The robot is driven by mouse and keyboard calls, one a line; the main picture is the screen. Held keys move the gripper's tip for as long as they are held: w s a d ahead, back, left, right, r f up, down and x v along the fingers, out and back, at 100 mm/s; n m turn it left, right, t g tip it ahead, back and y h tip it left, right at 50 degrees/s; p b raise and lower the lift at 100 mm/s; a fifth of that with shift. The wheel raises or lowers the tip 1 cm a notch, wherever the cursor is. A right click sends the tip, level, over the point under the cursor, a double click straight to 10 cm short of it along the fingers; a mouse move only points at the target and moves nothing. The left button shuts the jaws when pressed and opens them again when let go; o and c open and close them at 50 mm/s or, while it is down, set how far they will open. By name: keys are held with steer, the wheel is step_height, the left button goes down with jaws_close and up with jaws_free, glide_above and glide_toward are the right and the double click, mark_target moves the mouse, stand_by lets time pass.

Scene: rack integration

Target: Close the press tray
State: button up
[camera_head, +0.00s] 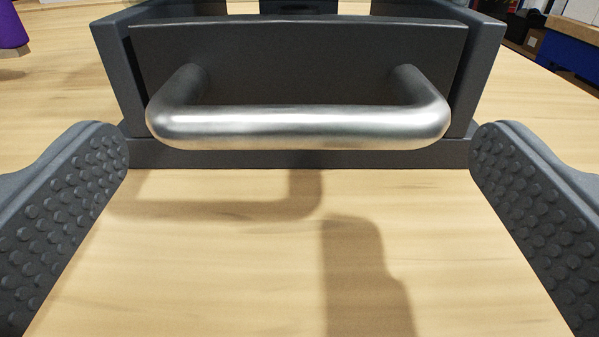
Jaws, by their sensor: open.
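The press tray (300,62) shows as a dark grey front panel, set between the side walls of the dark grey press housing (484,75). A silver bar handle (298,127) sticks out from the panel towards me. My gripper (299,150) is open, with one studded grey finger at the left edge and one at the right edge of the picture. The fingers are wide apart, outside the two ends of the handle. Nothing is between them but the handle ahead. How far the tray stands out of the housing cannot be told.
The light wooden table (200,270) is clear in front of the press, with shadows on it. A purple object (12,28) stands at the far left. A blue-edged bench or box (570,55) shows at the far right, beyond the table edge.

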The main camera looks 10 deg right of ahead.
steer(key=s+a, duration=0.1)
steer(key=s, duration=1)
steer(key=shift+p, duration=0.4)
steer(key=shift+w, duration=0.1)
